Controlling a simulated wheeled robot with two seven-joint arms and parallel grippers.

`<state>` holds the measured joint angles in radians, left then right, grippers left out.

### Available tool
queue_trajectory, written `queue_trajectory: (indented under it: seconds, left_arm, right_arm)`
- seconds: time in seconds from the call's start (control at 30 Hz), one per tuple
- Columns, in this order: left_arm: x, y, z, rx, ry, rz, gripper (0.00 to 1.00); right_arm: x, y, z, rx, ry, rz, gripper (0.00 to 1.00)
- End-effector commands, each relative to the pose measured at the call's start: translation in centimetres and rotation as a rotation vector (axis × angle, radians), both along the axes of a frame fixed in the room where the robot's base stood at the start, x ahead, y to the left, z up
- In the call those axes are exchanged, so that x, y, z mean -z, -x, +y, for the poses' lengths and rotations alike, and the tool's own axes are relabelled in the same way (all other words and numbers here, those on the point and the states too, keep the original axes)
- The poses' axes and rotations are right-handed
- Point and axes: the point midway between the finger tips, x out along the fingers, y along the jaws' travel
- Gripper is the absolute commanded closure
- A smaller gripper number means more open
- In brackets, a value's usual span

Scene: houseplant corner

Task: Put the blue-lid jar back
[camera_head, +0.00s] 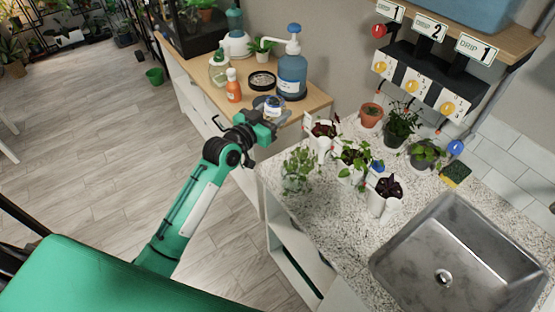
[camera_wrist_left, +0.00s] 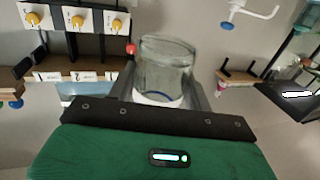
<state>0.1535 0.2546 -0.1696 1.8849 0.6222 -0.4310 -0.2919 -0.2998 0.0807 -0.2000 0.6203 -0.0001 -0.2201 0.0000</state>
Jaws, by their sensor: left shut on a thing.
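My left gripper (camera_head: 270,113) is shut on a small clear jar with a blue lid (camera_head: 273,102) at the front edge of the wooden cabinet top (camera_head: 312,97). In the left wrist view, which is upside down, the clear glass jar (camera_wrist_left: 165,65) sits between the two fingers, with a white and blue band near the palm. I cannot tell whether the jar touches the wood or is held above it. My right gripper is not in view.
A black round dish (camera_head: 262,80), an orange bottle (camera_head: 233,86) and a large blue pump bottle (camera_head: 291,72) stand close behind the jar. Potted plants (camera_head: 385,197) crowd the speckled counter on the right, beside a sink (camera_head: 440,272). A green pot (camera_head: 155,76) is on the floor.

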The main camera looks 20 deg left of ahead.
Motion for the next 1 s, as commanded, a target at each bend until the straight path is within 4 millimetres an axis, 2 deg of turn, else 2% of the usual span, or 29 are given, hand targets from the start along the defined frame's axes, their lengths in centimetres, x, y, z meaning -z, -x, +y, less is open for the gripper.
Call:
queue_trajectory:
  seconds: [0.07, 0.17, 0.37, 0.5, 0.7, 1.0]
  left_arm:
    - [-0.9, -0.1, -0.2, 0.006, 0.001, -0.002, 0.77]
    - [0.0, 0.0, -0.3, 0.012, -0.003, 0.001, 0.77]
    - [4.9, 0.0, -0.2, 0.01, -0.006, 0.004, 0.77]
    - [8.7, -0.1, -0.2, 0.011, -0.007, 0.001, 0.77]
    - [13.1, -0.1, -0.1, 0.01, -0.007, -0.001, 0.77]
    - [15.5, -0.1, -0.2, 0.01, -0.005, -0.002, 0.77]
  right_arm:
    - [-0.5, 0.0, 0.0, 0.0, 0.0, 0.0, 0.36]
    - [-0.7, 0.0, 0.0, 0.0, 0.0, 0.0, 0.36]
    - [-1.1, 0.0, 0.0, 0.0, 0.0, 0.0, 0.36]
    - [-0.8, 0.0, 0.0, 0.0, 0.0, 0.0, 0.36]
    - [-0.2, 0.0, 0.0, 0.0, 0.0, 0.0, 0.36]
    - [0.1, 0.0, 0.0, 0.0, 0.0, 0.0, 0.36]
